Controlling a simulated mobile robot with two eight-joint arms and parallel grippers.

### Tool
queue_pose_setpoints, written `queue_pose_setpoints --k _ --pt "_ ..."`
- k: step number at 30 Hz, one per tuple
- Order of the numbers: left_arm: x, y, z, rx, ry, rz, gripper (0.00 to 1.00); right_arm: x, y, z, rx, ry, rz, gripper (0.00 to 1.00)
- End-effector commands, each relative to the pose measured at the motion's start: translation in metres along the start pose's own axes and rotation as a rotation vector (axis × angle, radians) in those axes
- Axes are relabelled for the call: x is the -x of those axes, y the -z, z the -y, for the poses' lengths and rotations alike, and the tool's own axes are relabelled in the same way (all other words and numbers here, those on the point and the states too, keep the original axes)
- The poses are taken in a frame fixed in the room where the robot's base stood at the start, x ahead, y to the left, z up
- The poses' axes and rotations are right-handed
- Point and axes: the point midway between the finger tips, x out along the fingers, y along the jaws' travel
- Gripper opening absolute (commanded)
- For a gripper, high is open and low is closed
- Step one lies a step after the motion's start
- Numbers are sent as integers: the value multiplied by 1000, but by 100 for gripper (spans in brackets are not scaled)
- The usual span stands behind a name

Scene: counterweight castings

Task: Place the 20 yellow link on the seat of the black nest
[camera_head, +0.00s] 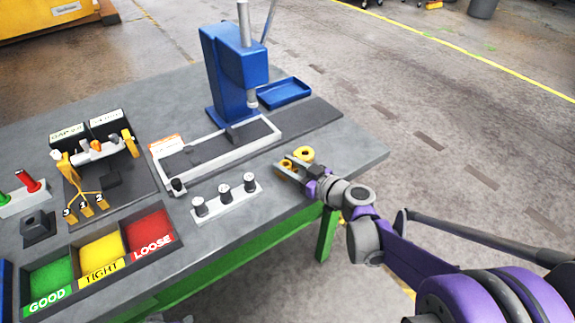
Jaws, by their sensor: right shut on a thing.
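The yellow link (305,153) has a round eye with a hole, and more yellow shows between the fingers. My right gripper (287,167) is shut on it, over the right end of the grey table. A number on the link is too small to read. A small black block with a recess in its top (38,224) stands at the table's left. A dark block (235,132) also sits at the white frame; I cannot tell for sure which is the black nest. Both are clear of the link. My left gripper is not recognisable in view.
A blue press (228,75) stands at the back, with a blue tray (284,92) beside it. A white frame (215,158) and a white strip with several grey pegs (226,203) lie nearer. Green, yellow and red bins (98,255) and a gauge stand (105,185) are left.

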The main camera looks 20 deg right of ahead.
Motion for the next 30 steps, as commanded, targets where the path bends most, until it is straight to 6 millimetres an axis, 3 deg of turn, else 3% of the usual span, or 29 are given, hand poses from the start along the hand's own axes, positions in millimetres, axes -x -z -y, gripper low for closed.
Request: queue_pose_setpoints --k 9,10,15,26,30 --pt "-2 -1 0 0 0 1 50 0 -3 0 0 0 -1 0" --pt "-2 -1 0 0 0 1 50 -1 -3 0 0 0 0 45" --pt "-2 -1 0 0 0 1 50 0 -2 0 0 0 0 71" --pt "-6 -4 0 0 0 2 50 0 -5 0 0 0 0 71" --pt "-3 -2 0 0 0 1 50 23 -3 -1 0 -4 0 71"
